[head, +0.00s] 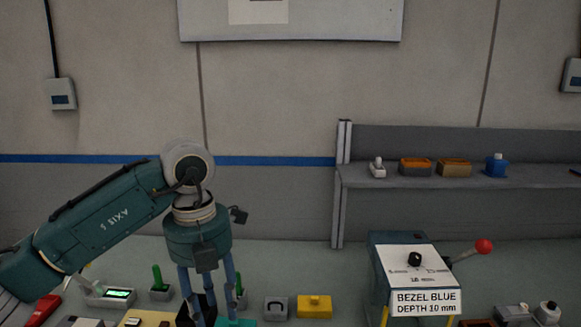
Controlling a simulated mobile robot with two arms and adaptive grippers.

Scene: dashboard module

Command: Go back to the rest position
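My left arm comes in from the left, and its gripper (212,302) points down over the near bench at the lower left. The fingertips are close to the bottom edge of the picture. My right gripper is not in view.
Near the gripper are a green-handled part (158,284), a grey block (275,308) and a yellow block (314,307). A machine labelled "BEZEL BLUE DEPTH 10 mm" (384,270) with a red-knobbed lever (483,247) stands right. Behind it, a shelf (450,180) holds small parts.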

